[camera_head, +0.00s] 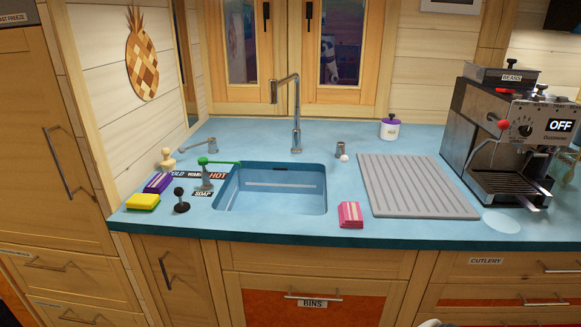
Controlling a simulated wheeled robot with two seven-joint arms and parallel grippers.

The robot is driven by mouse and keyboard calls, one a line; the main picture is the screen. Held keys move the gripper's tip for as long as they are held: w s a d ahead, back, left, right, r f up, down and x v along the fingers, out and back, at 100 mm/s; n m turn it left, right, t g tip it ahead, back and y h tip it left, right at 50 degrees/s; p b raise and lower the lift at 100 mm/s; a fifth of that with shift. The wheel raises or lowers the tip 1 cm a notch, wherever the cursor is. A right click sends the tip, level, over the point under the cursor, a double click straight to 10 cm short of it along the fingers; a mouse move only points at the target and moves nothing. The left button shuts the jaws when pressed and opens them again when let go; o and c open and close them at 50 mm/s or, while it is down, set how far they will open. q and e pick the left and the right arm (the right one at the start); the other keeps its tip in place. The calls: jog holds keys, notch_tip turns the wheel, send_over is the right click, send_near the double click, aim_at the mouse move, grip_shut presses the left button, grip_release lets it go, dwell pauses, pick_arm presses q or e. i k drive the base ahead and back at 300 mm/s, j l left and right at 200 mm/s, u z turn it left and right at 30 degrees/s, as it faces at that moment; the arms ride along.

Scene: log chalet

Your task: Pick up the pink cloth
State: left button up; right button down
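The pink cloth (350,215) is a small folded stack with pale stripes. It lies on the blue counter (290,232) near the front edge, just right of the sink (272,190) and left of the grey ridged drying mat (415,186). Nothing covers or touches it from above. Neither of my grippers can be made out in the head view.
A purple cloth (158,183), a yellow sponge (143,201) and small levers stand left of the sink. A tall faucet (297,120) rises behind it. A coffee machine (505,140) stands at the right. The counter around the pink cloth is mostly clear.

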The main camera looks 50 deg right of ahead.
aim_at(350, 213)
jog(key=z, duration=1.95)
